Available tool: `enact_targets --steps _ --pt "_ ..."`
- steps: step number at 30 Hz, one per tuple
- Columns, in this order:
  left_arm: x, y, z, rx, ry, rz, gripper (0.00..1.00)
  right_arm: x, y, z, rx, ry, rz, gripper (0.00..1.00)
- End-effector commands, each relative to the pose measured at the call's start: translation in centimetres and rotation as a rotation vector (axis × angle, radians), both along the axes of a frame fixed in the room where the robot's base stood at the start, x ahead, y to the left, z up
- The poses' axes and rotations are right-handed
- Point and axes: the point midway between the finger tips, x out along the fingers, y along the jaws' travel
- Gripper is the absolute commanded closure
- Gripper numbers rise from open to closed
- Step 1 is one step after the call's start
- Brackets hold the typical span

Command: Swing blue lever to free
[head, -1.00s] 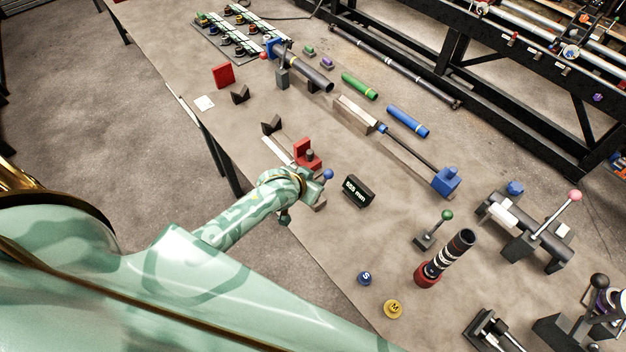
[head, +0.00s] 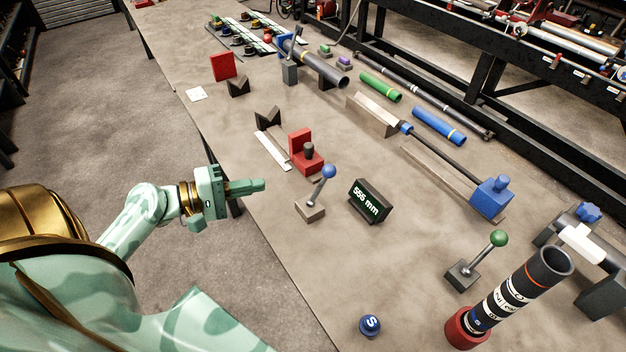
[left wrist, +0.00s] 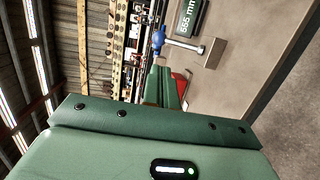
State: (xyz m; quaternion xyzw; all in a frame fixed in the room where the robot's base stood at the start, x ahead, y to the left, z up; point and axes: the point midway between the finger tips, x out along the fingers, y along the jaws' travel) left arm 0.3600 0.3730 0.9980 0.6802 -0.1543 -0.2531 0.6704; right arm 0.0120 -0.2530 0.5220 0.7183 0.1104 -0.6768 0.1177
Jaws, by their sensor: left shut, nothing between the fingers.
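The blue lever (head: 328,172) has a blue ball on a thin metal rod that rises from a grey block (head: 310,208) on the table. The rod tilts toward the upper right in the head view. In the left wrist view the blue ball (left wrist: 158,40) and its rod show beyond my fingers. My left gripper (head: 262,185) is shut and empty, to the left of the lever and apart from it, near the table's edge. My right gripper is not in view.
A display reading 555 mm (head: 370,201) stands right of the lever. A red stop block (head: 304,152) with a dark knob is behind it. A green-ball lever (head: 498,238) and a striped upright tube (head: 520,290) stand at right.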

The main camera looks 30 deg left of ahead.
Motion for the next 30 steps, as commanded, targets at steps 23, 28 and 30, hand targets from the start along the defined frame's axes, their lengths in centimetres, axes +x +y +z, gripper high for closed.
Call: enact_targets --steps 23,28,30 --pt "10.5 -7.0 -1.7 -0.001 0.002 0.002 1.0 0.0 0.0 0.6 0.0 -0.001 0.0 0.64" --pt "10.7 -7.1 -1.8 0.0 0.002 0.001 1.0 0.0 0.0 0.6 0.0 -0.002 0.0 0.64" --pt "10.7 -7.1 -1.8 0.0 0.002 0.001 1.0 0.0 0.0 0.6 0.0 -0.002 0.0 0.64"
